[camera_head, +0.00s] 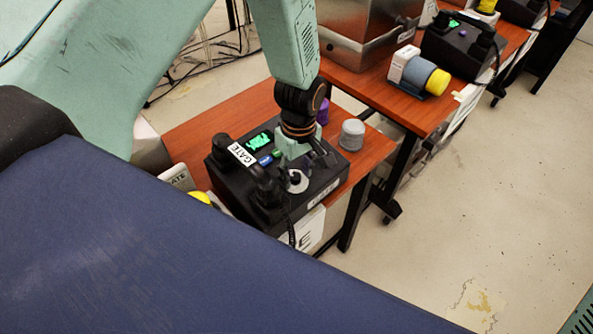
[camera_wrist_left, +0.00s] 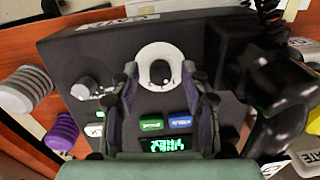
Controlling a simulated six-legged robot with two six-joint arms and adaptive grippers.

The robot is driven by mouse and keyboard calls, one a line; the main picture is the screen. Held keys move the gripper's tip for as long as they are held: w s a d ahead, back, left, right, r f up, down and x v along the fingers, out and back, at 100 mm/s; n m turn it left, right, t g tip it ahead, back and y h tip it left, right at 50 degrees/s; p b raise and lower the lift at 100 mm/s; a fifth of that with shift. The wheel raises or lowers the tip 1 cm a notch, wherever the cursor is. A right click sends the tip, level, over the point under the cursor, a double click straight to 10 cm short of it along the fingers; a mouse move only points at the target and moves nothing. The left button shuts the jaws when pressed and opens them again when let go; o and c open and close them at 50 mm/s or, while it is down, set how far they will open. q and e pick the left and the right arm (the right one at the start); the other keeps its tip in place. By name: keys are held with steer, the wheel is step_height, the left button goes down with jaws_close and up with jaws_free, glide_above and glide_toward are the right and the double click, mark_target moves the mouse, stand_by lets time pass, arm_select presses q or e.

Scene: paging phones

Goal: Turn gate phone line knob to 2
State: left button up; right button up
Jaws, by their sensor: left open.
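In the left wrist view the knob (camera_wrist_left: 160,72) is in the middle of the white dial (camera_wrist_left: 160,47). My left gripper (camera_head: 316,160) is over the phone. In the wrist view its two fingers (camera_wrist_left: 160,80) are spread, one on each side of the knob, with a gap to it. Dial marks are too small to read. My right gripper is not in view.
Another phone (camera_head: 460,47) is on the far table.

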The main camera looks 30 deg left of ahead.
arm_select(q)
steer(key=shift+s+a+r, duration=0.1)
steer(key=shift+c, duration=0.9)
steer(key=shift+w, duration=0.2)
steer(key=c, duration=0.4)
jaws_close()
steer(key=m+p, duration=0.1)
steer(key=m, duration=0.2)
steer(key=shift+w+p, duration=0.1)
steer(key=shift+p, duration=0.3)
steer(key=shift+m+g+y+p, duration=0.45)
steer(key=shift+m+p, duration=0.3)
steer(key=shift+m, duration=1.55)
